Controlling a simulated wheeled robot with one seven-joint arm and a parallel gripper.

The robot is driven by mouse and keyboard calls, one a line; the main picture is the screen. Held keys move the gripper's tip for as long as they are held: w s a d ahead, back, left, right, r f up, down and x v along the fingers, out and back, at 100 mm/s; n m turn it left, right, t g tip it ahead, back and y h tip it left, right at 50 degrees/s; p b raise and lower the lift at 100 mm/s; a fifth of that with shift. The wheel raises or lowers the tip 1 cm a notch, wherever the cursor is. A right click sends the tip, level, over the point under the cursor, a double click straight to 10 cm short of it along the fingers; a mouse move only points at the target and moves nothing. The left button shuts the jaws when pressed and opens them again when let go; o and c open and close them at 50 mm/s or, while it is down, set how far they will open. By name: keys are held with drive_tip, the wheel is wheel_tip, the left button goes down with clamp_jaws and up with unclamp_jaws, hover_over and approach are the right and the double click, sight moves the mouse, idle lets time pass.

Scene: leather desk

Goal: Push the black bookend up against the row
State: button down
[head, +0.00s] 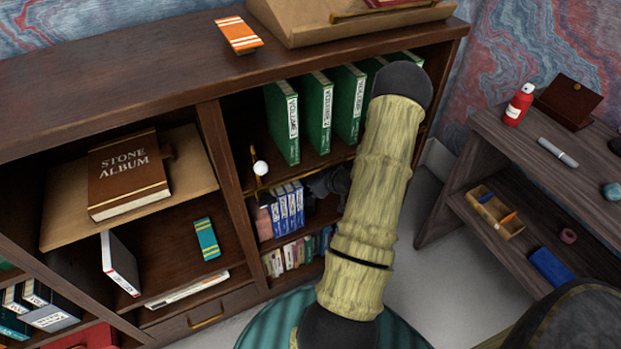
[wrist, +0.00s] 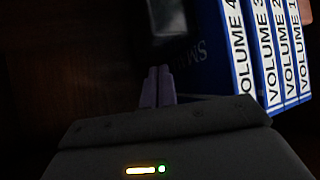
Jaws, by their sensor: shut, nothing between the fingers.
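The row of blue volumes (head: 288,207) stands upright on the middle shelf of the right bay; it also shows at the right of the wrist view (wrist: 238,50). In the head view my gripper (head: 322,184) is at the row's right end, and the bookend cannot be made out.
Green volumes (head: 315,112) stand on the shelf above. Smaller books (head: 290,256) fill the shelf below. A pinkish object (head: 264,223) is at the row's left end. A gold rod with a white ball (head: 260,168) stands near the bay's left divider (head: 222,165).

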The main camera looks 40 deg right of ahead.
drive_tip(key=s+d+p, duration=0.1)
drive_tip(key=s+d, duration=0.1)
drive_tip(key=s, duration=1)
drive_tip(key=shift+s, duration=0.1)
drive_tip(key=shift+a, duration=0.1)
